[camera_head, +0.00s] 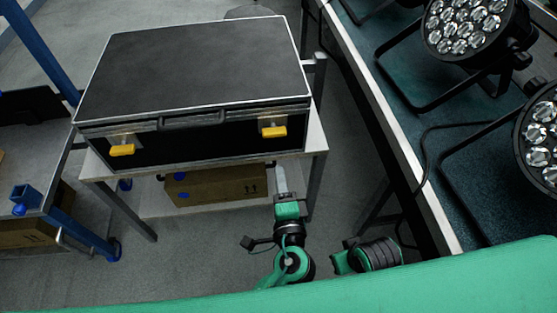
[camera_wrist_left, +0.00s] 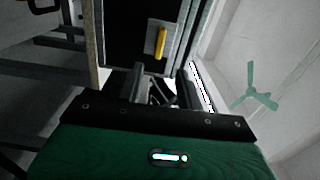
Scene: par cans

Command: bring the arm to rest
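My left gripper (camera_head: 281,180) is just in front of the right part of the black case's front, below the right yellow latch (camera_head: 273,132). In the left wrist view its two fingers (camera_wrist_left: 160,88) stand apart, with nothing clearly held between them. The black case (camera_head: 195,70) with silver edges rests on a small table, lid down. A yellow latch (camera_wrist_left: 161,42) also shows ahead of the fingers in the left wrist view. Part of my right arm (camera_head: 370,256) shows at the lower middle, but its gripper is not in view.
The light table (camera_head: 315,140) carries the case, with a cardboard box (camera_head: 215,187) below. Several par cans (camera_head: 465,30) stand on the long bench (camera_head: 415,150) at right. A blue-framed workbench (camera_head: 40,150) is at left. Grey floor lies between.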

